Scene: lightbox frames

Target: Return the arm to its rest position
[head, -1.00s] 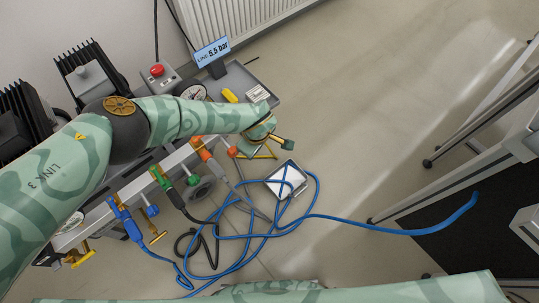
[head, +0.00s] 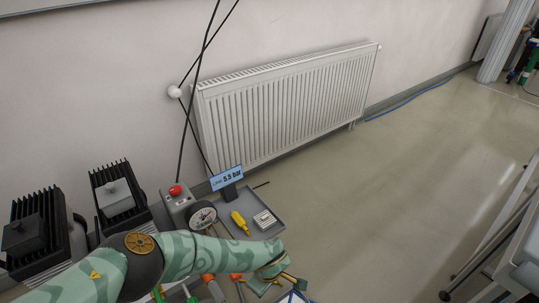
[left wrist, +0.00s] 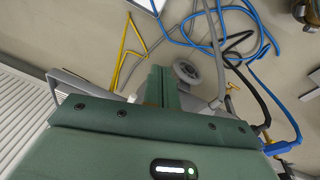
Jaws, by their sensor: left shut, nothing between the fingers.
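My left arm comes in from the lower left of the head view, with a green camouflage pattern. My left gripper (head: 282,283) is low in that view, just past the near edge of the grey tray, and looks empty. In the left wrist view its fingers (left wrist: 161,86) are together with nothing between them. Below them are blue, black and grey hoses (left wrist: 238,40) and a grey wheel (left wrist: 187,72) over the floor. My right arm and gripper are not in view.
The tray (head: 262,234) holds a yellow-handled tool (head: 240,223) and a small pale box (head: 265,219). A blue pressure sign (head: 227,178), gauge (head: 203,216), red-button box (head: 178,203) and black finned units (head: 117,196) stand close by. A radiator (head: 290,110) is behind.

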